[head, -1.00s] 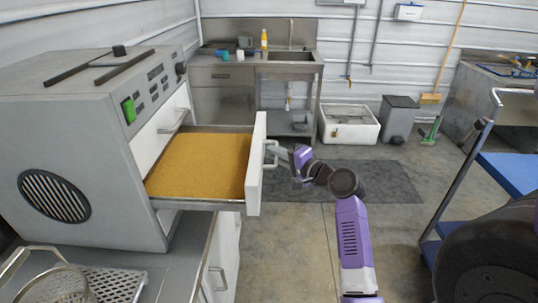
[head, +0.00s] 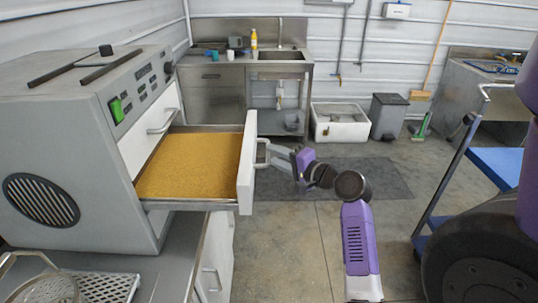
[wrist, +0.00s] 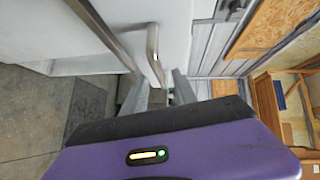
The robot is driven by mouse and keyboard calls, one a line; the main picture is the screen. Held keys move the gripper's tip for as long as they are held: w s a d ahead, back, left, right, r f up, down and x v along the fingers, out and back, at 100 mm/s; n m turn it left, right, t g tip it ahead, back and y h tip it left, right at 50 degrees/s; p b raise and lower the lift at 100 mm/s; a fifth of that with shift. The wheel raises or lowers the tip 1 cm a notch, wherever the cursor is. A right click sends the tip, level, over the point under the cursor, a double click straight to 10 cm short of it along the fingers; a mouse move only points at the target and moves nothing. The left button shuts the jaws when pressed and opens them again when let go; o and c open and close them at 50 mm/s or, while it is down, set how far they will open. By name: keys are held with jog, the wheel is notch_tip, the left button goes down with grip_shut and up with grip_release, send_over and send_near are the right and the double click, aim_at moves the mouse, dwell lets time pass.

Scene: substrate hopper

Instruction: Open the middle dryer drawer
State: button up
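The grey dryer (head: 60,130) stands on the left. One of its drawers (head: 245,165) is pulled well out, below a shut drawer (head: 150,125); its tray holds golden-brown granular material (head: 190,165). The open drawer's handle (head: 263,150) is on its white front. My gripper (head: 273,153) is at this handle, on the side away from the dryer. In the wrist view, the handle (wrist: 153,50) runs down toward the space between my two fingers (wrist: 160,88). The fingers look spread, with a gap between them. Contact with the handle is not clear.
A counter (head: 190,262) with a perforated tray (head: 105,286) and strainer (head: 45,288) is below the dryer. A blue-shelved cart (head: 495,165) stands on the right. A sink unit (head: 285,70), white tub (head: 340,122) and grey bin (head: 388,115) are at the back.

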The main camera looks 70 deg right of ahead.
jog(key=v, duration=0.4)
dwell(0.6)
jog(key=s+d+r+h, duration=0.2)
jog(key=d+h, duration=0.1)
jog(key=s+a+f+n+t+y, duration=0.1)
jog(key=a+f+n, duration=0.2)
jog(key=a+n, duration=0.7)
jog(key=a+f+n+y, duration=0.1)
jog(key=a+f+n, duration=0.25)
jog(key=a, duration=1.35)
jog(key=s+a+f+n+y, duration=0.1)
jog(key=s+a+n+y, duration=0.3)
jog(key=a, duration=0.4)
jog(key=s+a+f+n+g+y, duration=0.1)
jog(key=s+a+n+y, duration=0.3)
jog(key=a, duration=0.5)
jog(key=shift+s+f, duration=0.4)
jog(key=shift+s, duration=0.6)
